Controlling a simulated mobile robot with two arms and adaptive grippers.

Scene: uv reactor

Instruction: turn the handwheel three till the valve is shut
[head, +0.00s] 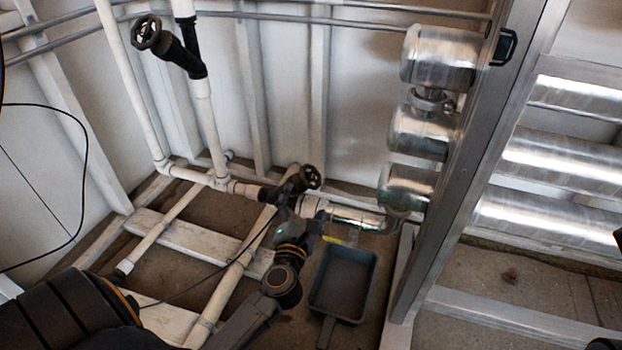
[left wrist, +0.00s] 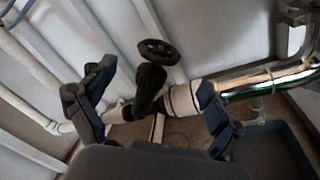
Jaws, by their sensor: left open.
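A dark round handwheel (head: 311,177) sits on a black valve in the low white pipe, and it also shows in the left wrist view (left wrist: 158,52). I see no number on it. My left gripper (head: 293,198) is close to this valve, from the near side. In the left wrist view the fingers of the left gripper (left wrist: 153,88) are spread wide and empty, with the black valve body (left wrist: 149,85) between them in the picture. The wheel shows beyond the fingertips; I cannot tell whether anything touches. My right gripper is not in view.
A second handwheel (head: 146,32) is on a black valve at the upper left. A grey tray (head: 341,284) lies on the floor right of my left arm. Metal cylinders (head: 420,130) and a metal post (head: 465,170) stand to the right. White pipes cross the floor.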

